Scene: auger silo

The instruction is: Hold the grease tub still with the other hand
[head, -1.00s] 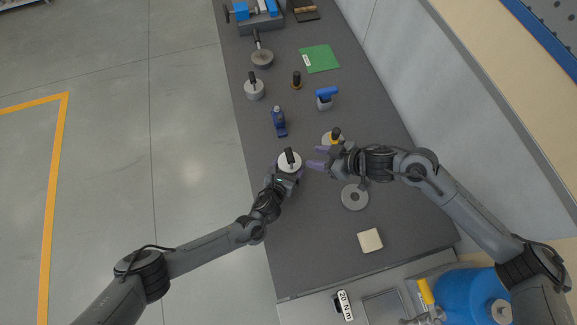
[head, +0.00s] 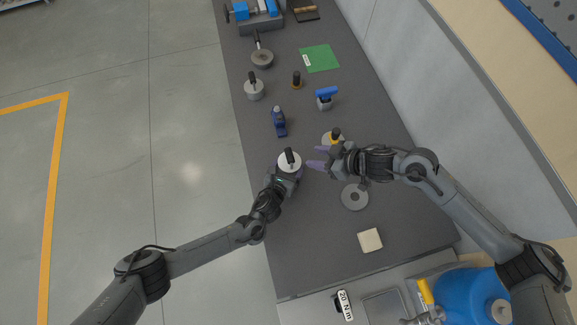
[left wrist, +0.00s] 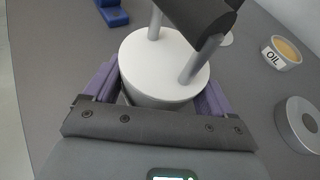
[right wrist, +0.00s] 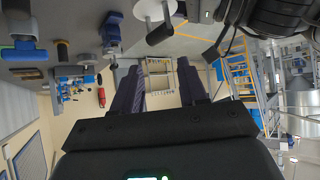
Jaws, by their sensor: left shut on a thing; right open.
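My left gripper (head: 287,176) is shut on a white-topped cylinder (head: 289,163) with a black bar handle. In the left wrist view its purple fingers press on both sides of this cylinder (left wrist: 160,75), which stands upright. No label shows on it, so I cannot tell whether it is the grease tub. My right gripper (head: 318,157) is open and empty, just right of the cylinder, with its fingertips pointing left. The right wrist view shows nothing between its fingers (right wrist: 158,85). A round dish marked OIL (left wrist: 283,52) stands farther right in the left wrist view.
A blue bottle (head: 279,122), a blue-handled tool (head: 326,97) and a similar handled cylinder (head: 254,89) stand farther up the bench. A grey ring (head: 354,197) and a cream block (head: 370,240) lie below the right gripper. Bare bench (head: 310,240) lies left of them.

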